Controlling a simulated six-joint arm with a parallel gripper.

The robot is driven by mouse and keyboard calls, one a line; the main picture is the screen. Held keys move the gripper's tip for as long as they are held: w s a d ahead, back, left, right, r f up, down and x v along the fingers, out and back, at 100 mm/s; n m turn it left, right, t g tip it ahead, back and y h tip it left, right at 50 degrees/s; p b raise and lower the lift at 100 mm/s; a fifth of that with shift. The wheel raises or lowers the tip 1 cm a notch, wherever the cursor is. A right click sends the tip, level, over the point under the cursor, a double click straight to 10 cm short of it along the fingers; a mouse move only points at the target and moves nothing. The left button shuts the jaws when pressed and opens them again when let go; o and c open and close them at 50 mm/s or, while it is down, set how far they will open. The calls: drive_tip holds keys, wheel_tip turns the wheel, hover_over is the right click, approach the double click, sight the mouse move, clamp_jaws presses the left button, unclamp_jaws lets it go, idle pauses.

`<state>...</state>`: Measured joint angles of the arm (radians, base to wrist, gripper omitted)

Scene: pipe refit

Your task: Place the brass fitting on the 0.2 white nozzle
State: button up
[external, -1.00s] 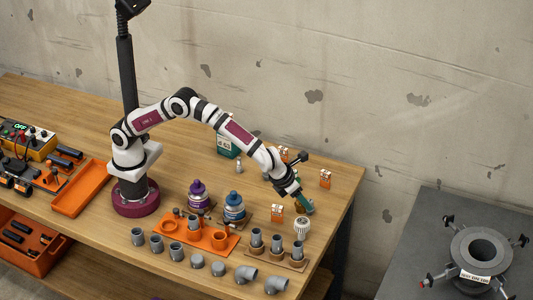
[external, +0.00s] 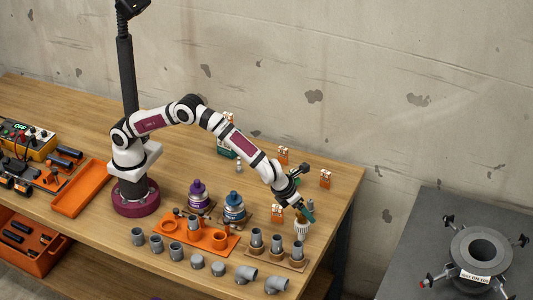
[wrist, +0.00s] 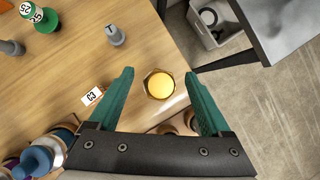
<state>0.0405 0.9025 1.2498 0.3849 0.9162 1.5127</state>
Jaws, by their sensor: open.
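The brass fitting (wrist: 160,85) lies between my green fingers in the wrist view, with a faceted rim and a yellow centre. In the external view it shows as a small golden piece (external: 300,215) on top of the ribbed white nozzle (external: 303,229), at the front right of the bench. My gripper (external: 306,212) is around this spot, with its fingers pointing down. The wrist view shows my gripper (wrist: 159,75) open, with a gap on both sides of the fitting. The fitting mostly hides the nozzle there. I cannot read a size marking on the nozzle.
Grey pipe pieces (external: 276,243) on a stand are left of the nozzle. The bench's right edge is near. A purple-capped bottle (external: 197,194) stands farther left.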

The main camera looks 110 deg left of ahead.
drive_tip(key=v, duration=1.2)
drive_tip(key=s+a+r+n+g, duration=0.1)
drive_tip(key=s+r+n, duration=0.2)
drive_tip(key=s, duration=0.4)
drive_tip(key=s+a+r+n, duration=0.1)
drive_tip(key=s+r+n, duration=0.25)
drive_tip(key=s, duration=0.25)
drive_tip(key=s+f+n+g+h, duration=0.1)
drive_tip(key=s+n, duration=0.5)
drive_tip(key=s, duration=0.7)
drive_tip(key=s+f+n+g+h, duration=0.1)
drive_tip(key=s+f+n, duration=0.3)
drive_tip(key=s, duration=1)
drive_tip(key=n+h, duration=0.1)
drive_tip(key=n, duration=0.2)
drive_tip(key=shift+s+d+g, duration=0.3)
drive_tip(key=shift+d+g, duration=0.1)
